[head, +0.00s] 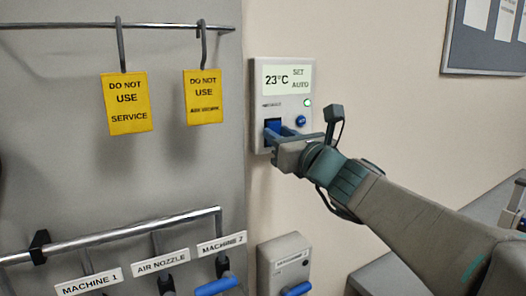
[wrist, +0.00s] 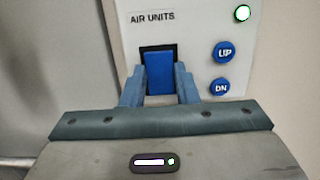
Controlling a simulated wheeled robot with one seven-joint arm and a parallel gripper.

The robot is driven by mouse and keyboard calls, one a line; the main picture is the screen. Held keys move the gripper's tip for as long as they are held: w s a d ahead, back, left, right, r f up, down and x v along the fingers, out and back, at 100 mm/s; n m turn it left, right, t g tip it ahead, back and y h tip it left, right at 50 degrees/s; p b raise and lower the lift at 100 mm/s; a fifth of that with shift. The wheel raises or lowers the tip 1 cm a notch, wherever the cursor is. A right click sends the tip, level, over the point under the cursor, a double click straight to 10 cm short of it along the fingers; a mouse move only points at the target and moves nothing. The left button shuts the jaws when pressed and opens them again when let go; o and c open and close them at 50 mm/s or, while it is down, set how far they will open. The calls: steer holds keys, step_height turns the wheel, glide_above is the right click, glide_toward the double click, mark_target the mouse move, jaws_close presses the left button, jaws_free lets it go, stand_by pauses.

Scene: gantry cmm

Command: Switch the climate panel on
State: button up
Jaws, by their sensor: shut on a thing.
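The climate panel (head: 282,75) is a pale box on the wall with a lit display reading 23°C, SET and AUTO. A small lamp on it glows green-white, also seen in the wrist view (wrist: 242,13). Its blue rocker switch (wrist: 159,73) sits in a dark recess under the label AIR UNITS. My gripper (wrist: 160,82) is at the switch, one blue finger on each side, shut on it. The lower part of the switch is partly hidden by my gripper. In the head view my gripper (head: 283,136) covers the panel's lower part.
Blue UP (wrist: 225,53) and DN (wrist: 221,87) buttons sit right of the switch. Two yellow DO NOT USE tags (head: 127,103) hang from a rail at left. Below are a metal rail (head: 110,237) with labelled handles and a grey box (head: 283,262). A board (head: 484,40) hangs at upper right.

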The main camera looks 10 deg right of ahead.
steer(key=shift+f+t+b, duration=0.4)
steer(key=shift+t+b, duration=0.1)
steer(key=shift+b, duration=1.95)
steer(key=shift+r+b, duration=0.15)
steer(key=shift+b, duration=0.4)
steer(key=o, duration=1)
